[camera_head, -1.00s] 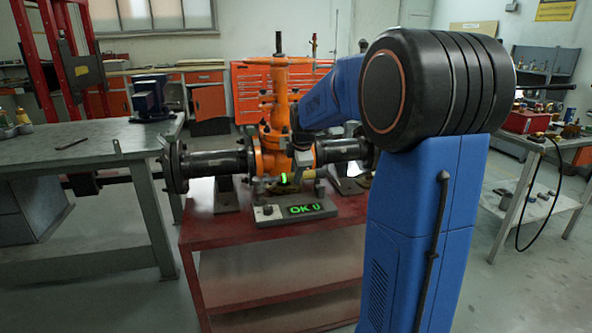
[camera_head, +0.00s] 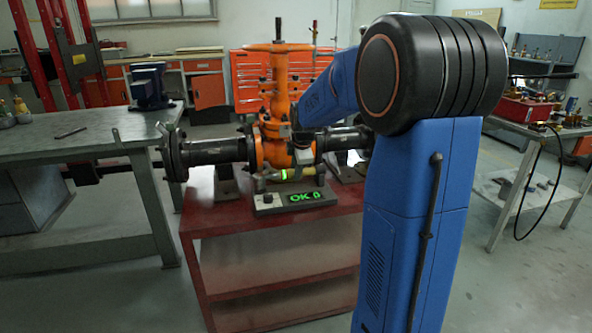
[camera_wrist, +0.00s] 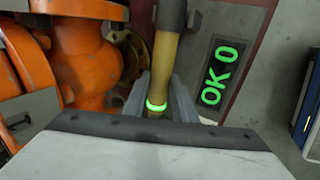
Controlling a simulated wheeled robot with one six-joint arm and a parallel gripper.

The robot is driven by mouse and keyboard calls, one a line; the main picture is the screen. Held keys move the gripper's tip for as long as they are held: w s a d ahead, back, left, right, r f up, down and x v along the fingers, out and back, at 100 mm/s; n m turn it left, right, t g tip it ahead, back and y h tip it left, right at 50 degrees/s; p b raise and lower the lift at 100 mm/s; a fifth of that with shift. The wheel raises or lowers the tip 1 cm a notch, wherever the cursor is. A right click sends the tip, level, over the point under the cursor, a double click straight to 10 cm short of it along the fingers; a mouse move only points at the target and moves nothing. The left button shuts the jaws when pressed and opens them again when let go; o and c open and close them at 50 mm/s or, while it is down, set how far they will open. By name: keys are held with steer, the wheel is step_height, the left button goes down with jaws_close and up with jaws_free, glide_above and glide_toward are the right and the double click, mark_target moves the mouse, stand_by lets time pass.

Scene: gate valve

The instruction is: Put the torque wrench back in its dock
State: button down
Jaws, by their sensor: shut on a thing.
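The torque wrench (camera_wrist: 163,60) has a tan-yellow shaft with a glowing green ring and a dark end section. My gripper (camera_wrist: 158,98) is shut on it around the green ring, one finger on each side. In the head view the wrench (camera_head: 284,175) lies roughly level just above or on its dock, a grey box (camera_head: 268,203) with a green "OK 0" display. I cannot tell whether wrench and dock touch. The dock's display also shows right of the wrench in the wrist view (camera_wrist: 212,75). My gripper (camera_head: 303,160) is partly hidden by my arm in the head view.
The orange gate valve (camera_head: 276,100) with dark flanged pipes (camera_head: 212,151) stands close behind the wrench on the red table (camera_head: 225,222). A grey workbench (camera_head: 75,200) is at left. A side table with a red box (camera_head: 525,110) is at right. The floor between is clear.

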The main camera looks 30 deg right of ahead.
steer(key=c, duration=1.5)
jaws_free()
steer(key=shift+r, duration=0.1)
steer(key=shift+o, duration=0.6)
steer(key=v, duration=1.7)
steer(key=shift+s+a, duration=0.1)
steer(key=shift+s, duration=0.1)
steer(key=s+a+f+m, duration=0.5)
steer(key=s, duration=0.5)
steer(key=s+a+f+m+y, duration=0.1)
steer(key=s+a+f+m, duration=0.4)
steer(key=s, duration=0.6)
steer(key=s+a+f+m, duration=0.4)
steer(key=s+a+f, duration=0.1)
steer(key=s, duration=0.6)
steer(key=shift+a+f+m, duration=0.4)
steer(key=shift+a, duration=0.45)
